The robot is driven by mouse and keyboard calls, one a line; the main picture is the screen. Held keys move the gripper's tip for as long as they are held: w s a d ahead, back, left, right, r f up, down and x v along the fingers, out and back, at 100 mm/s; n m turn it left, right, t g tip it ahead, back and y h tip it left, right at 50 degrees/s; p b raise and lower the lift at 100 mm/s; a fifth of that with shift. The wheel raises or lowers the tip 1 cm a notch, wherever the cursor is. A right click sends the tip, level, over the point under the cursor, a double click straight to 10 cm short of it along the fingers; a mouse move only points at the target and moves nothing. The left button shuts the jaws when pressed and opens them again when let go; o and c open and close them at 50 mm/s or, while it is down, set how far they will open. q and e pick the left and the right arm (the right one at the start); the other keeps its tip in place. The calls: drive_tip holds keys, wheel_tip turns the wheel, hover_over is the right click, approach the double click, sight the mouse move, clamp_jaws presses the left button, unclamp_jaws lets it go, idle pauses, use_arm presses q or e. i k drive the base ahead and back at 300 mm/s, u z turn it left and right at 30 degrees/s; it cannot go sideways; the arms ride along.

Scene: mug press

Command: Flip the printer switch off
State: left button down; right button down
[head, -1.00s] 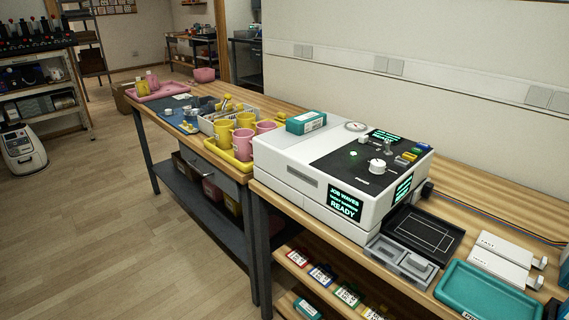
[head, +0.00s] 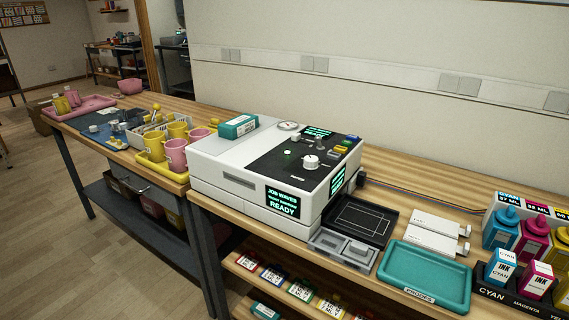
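The printer (head: 243,185) is a white box on the wooden bench in the middle of the head view. Its front screen (head: 284,202) reads "JOB WAVES" and "READY". Its dark top panel (head: 299,164) carries a green light (head: 288,153), a white knob (head: 311,161), a small grey lever-like part (head: 321,142) and several coloured buttons (head: 345,145). I cannot tell for sure which control is the switch. A round dial (head: 289,126) sits at the back of the top. Neither of my grippers shows in the head view.
A teal box (head: 238,126) lies on the printer's back left. Mugs (head: 176,153) stand on a yellow tray to the left. A black tray (head: 362,219), a teal tray (head: 425,277) and ink bottles (head: 501,227) stand to the right.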

sight(318, 139)
drive_tip(key=u, duration=1.8)
drive_tip(key=i, duration=0.6)
drive_tip(key=z, duration=2.35)
